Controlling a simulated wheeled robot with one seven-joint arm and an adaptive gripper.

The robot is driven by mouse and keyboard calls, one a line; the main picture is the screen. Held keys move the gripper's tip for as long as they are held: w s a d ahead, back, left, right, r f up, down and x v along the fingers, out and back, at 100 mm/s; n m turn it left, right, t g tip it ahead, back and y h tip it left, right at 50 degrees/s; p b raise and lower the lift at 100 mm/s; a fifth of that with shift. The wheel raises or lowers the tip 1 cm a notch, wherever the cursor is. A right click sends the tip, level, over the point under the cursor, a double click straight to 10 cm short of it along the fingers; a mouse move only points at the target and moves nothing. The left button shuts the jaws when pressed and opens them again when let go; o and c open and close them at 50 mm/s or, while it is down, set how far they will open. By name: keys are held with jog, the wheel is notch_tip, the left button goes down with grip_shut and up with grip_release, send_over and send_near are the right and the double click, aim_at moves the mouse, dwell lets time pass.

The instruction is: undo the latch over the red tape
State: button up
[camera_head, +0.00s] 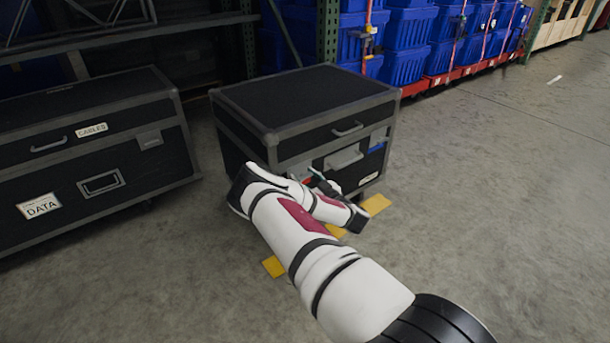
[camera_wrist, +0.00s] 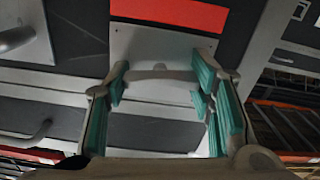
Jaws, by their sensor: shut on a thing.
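A black case with grey edges (camera_head: 300,105) stands on the floor ahead of my arm. Red tape (camera_wrist: 168,14) lies on its front, beside the grey latch plate (camera_wrist: 135,45) in the wrist view. A small part of the red tape (camera_head: 307,181) shows in the head view beside my gripper. My gripper (camera_wrist: 161,76) has its teal-padded fingers on both sides of the grey latch piece (camera_wrist: 158,74) and is shut on it. In the head view my wrist and gripper hide most of this latch. Blue tape (camera_head: 376,149) marks the case front further right.
A grey handle (camera_head: 344,157) is on the case front, and another handle (camera_head: 348,129) is on the lid. A second black case (camera_head: 85,150) stands left. Blue totes (camera_head: 404,65) line the back. Yellow floor marks (camera_head: 376,205) lie by the case. Floor to the right is clear.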

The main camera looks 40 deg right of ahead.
jog(key=n+p, duration=0.1)
jog(key=n, duration=0.2)
jog(key=shift+n, duration=0.3)
jog(key=n, duration=0.4)
jog(key=shift+a+n, duration=0.1)
jog(key=shift+n, duration=0.2)
jog(key=n, duration=0.4)
jog(key=shift+f, duration=0.1)
jog(key=shift+n, duration=2.1)
jog(key=o, duration=1.2)
jog(key=shift+s, duration=0.1)
